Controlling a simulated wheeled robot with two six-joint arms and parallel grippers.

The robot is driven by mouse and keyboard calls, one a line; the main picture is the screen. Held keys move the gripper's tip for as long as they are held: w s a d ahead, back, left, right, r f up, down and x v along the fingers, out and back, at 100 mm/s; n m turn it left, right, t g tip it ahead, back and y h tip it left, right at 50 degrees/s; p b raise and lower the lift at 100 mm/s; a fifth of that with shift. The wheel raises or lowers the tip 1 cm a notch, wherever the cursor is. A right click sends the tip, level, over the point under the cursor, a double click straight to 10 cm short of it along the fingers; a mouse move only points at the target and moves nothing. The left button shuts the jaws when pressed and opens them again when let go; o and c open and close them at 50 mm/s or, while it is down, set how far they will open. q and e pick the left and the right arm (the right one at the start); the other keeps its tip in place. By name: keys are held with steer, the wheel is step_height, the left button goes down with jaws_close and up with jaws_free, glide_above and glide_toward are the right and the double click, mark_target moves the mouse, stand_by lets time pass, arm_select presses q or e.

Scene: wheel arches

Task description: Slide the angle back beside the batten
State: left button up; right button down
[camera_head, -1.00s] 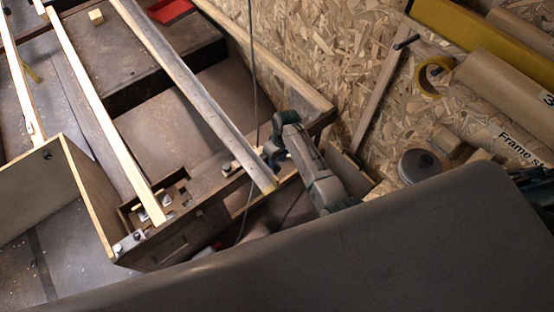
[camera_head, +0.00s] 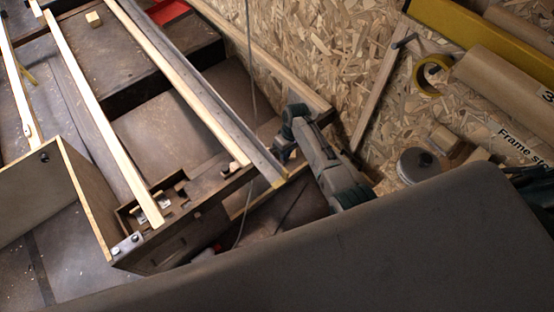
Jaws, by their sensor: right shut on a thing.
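The long grey metal angle (camera_head: 236,128) runs from the top left down to the right. A pale wooden batten (camera_head: 176,82) lies close along its left side, and I cannot tell whether they touch. The angle's near end reaches past the batten's near end. My right gripper (camera_head: 279,153) is at the angle's near end, on its right side, and is shut on it; the fingertips are partly hidden. My left gripper is not in view.
Another pale batten (camera_head: 97,122) lies further left across the dark frame. A small wood block (camera_head: 94,19) lies at the back. An OSB wall (camera_head: 310,60) stands at the right, with yellow tape (camera_head: 421,80) and a brown roll (camera_head: 500,85) near it.

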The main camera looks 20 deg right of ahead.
steer(key=d, duration=0.1)
steer(key=w+d, duration=0.1)
steer(key=shift+d, duration=0.4)
steer(key=c, duration=1.5)
jaws_free()
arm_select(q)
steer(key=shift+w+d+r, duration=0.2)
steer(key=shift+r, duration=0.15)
arm_select(e)
steer(key=shift+o, duration=0.2)
steer(key=shift+r, duration=0.1)
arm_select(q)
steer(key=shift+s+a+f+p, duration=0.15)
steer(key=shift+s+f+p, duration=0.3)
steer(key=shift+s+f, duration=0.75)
arm_select(e)
step_height(320, 180, up, 10)
steer(key=d, duration=0.1)
steer(key=shift+w+d+r, duration=0.25)
steer(key=shift+w+d, duration=0.1)
steer(key=shift+w, duration=0.05)
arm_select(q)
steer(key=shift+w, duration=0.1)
